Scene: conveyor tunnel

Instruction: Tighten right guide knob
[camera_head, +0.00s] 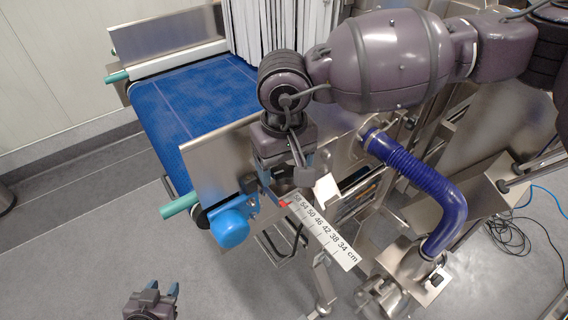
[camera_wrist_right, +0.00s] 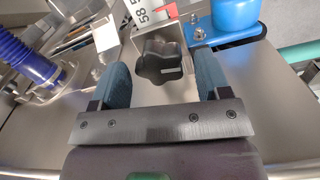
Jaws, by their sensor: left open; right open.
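The guide knob (camera_wrist_right: 162,62), a black lobed knob on a metal bracket, shows in the right wrist view between the fingertips of my right gripper (camera_wrist_right: 161,70). The right gripper is open, with one finger on each side of the knob and a visible gap on both sides. In the head view my right gripper (camera_head: 285,182) points down at the conveyor's side plate and hides the knob. My left gripper (camera_head: 164,287) is open and empty at the bottom left, over the floor and away from the conveyor.
A white scale (camera_head: 330,238) with a red pointer extends beside the knob. A blue motor housing (camera_head: 230,228) and a green roller end (camera_head: 181,205) stick out nearby. The blue belt (camera_head: 195,105) leads to white strip curtains (camera_head: 285,25). A blue hose (camera_head: 420,175) curves at right.

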